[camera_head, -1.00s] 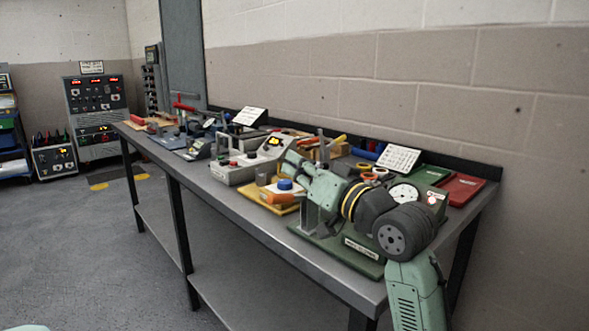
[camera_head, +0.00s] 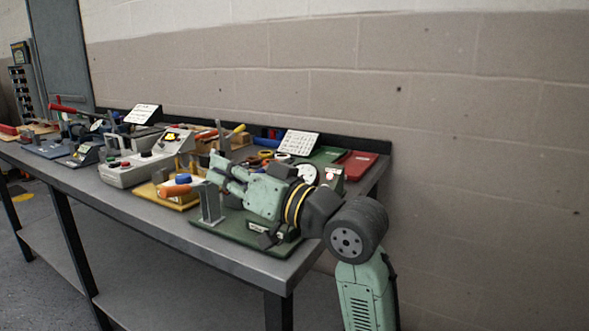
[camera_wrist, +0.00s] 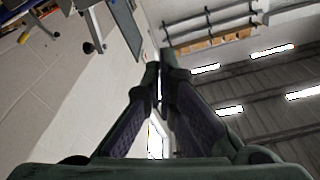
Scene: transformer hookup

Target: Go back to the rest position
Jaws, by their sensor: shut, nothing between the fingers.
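My gripper (camera_head: 216,160) is at the end of my pale green arm, above the front right part of the bench, close to a grey upright post (camera_head: 210,203) on a green board. I cannot tell from the head view how much clearance there is. In the wrist view my gripper (camera_wrist: 160,62) has its two dark fingers together at the tips, with nothing between them. The fingers point toward the wall and ceiling area, away from the bench top.
The long grey bench (camera_head: 120,208) stands along the block wall and is crowded with devices. These include a grey control box (camera_head: 133,170), a yellow board (camera_head: 165,199) and a red board (camera_head: 356,163). Ceiling lights (camera_wrist: 272,51) show in the wrist view. Floor right of the bench looks clear.

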